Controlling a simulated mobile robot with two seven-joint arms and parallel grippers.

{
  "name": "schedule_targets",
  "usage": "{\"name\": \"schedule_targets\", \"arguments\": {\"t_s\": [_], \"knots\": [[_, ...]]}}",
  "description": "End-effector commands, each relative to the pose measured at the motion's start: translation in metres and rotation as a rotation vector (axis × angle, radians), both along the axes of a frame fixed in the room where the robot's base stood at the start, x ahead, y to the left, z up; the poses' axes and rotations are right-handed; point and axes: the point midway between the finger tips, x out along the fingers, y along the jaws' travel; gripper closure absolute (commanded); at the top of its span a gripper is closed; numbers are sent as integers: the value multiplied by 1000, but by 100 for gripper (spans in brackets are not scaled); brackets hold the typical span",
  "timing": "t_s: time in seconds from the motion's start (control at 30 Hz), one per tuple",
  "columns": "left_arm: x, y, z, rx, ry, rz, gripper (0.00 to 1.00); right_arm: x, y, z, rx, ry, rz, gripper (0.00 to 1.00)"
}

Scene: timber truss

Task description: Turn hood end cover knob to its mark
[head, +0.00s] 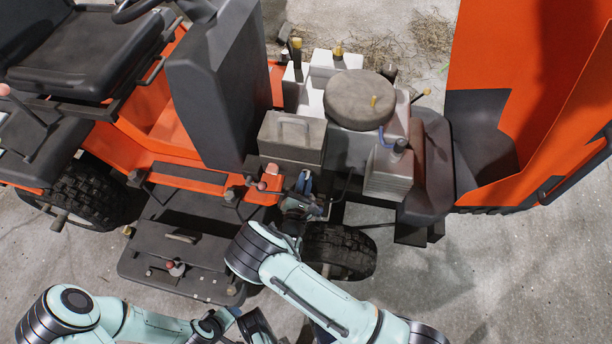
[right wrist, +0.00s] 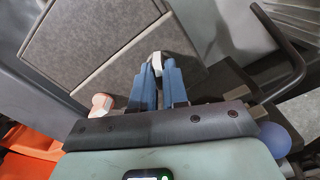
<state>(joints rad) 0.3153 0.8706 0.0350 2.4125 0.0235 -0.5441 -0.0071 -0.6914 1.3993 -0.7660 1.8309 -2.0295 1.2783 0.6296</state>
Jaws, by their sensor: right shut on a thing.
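My right gripper (head: 304,183) is beside the engine, just in front of the grey box with a handle (head: 292,137). Its blue fingers show in the right wrist view (right wrist: 159,82), shut on a small pale part (right wrist: 157,61) that they mostly hide. I cannot tell for sure that this part is the hood end cover knob, and I see no mark. The open orange hood (head: 530,80) stands to the right of the engine. Part of my left arm is low in the head view; its gripper is not clear there (head: 250,326).
An orange-red lever (head: 269,178) sits close left of my right gripper; an orange cap (right wrist: 101,103) shows left of the fingers in the wrist view. A front wheel (head: 340,250) and black deck (head: 185,245) lie below. Concrete floor at lower right is clear.

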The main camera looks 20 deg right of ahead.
Motion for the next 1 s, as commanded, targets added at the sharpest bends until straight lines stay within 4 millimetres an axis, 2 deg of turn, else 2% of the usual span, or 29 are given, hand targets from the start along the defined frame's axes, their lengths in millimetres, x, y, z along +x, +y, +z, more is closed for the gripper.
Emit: {"name": "schedule_targets", "arguments": {"t_s": [0.1,0.43,0.73,1.0], "knots": [[0,0,3,0,-1,0,50,0,0,0,62,-46,0,100],[0,0,3,0,-1,0,50,0,0,0,85,-65,0,100],[1,0,13,0,-5,0,50,-1,-1,0,419,-314,-2,100],[1,0,13,0,-5,0,50,-1,0,-1,485,-365,-1,100]]}}
